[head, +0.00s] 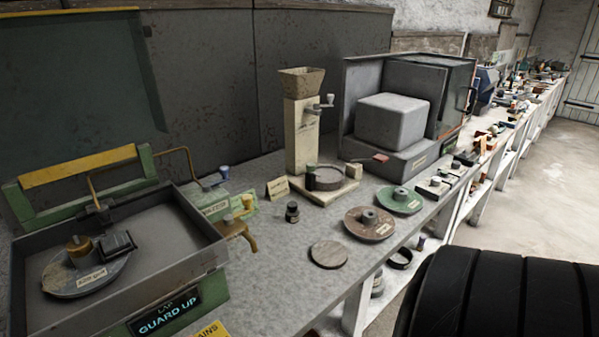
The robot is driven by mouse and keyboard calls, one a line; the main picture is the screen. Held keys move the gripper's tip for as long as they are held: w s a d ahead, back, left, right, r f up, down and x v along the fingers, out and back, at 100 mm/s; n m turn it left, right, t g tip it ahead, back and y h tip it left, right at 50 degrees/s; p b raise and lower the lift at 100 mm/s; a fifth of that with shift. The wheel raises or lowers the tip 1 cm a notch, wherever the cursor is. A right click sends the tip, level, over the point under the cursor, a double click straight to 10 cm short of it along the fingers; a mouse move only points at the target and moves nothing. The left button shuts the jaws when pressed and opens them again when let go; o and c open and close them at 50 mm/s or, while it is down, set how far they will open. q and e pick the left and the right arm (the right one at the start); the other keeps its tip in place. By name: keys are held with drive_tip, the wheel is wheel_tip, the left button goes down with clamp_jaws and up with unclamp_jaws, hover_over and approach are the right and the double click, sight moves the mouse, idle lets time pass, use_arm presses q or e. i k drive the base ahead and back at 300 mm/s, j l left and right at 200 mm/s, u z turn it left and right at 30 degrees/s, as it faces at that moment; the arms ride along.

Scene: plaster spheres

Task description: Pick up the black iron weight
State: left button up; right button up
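Two dark objects could be the black iron weight, and I cannot tell for certain which it is. A black rectangular block (117,244) sits on the round grey plate (70,283) inside the open metal tray at left, beside a brass knobbed piece (79,248). A small dark cylindrical piece (292,212) stands upright on the bench, near the middle of the view. Neither gripper is in view.
A brass clamp (237,231), a hopper mill (302,130), round discs (370,224) and a grey cabinet (400,110) share the bench. Bare bench (270,268) lies in front.

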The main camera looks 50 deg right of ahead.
sight(292, 212)
drive_tip(key=z, duration=1.7)
